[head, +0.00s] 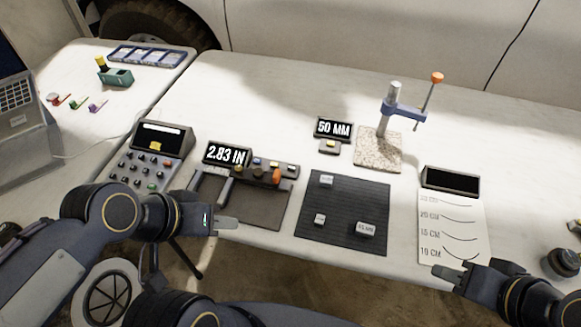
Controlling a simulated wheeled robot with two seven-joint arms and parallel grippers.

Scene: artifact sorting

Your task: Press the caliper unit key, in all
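The caliper station lies on the table left of centre, with a black display (227,155) reading 2.83 IN. A dark bar beside the display carries several small keys (258,165), yellow, red and pale, and an orange knob (276,176). Which key is the unit key I cannot read. The grey caliper jaws (225,190) reach toward the front edge over a dark mat (258,208). My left gripper (229,223) is in front of the station, apart from the keys. My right gripper (448,273) is at the table's front right. Their finger gaps are not clear.
A keypad box (148,158) stands left of the station. A black mat (345,205) with several grey blocks lies right of it. Behind are a 50 MM display (333,128) and a stand with an orange-tipped lever (403,108). A CM chart (452,225) lies at right.

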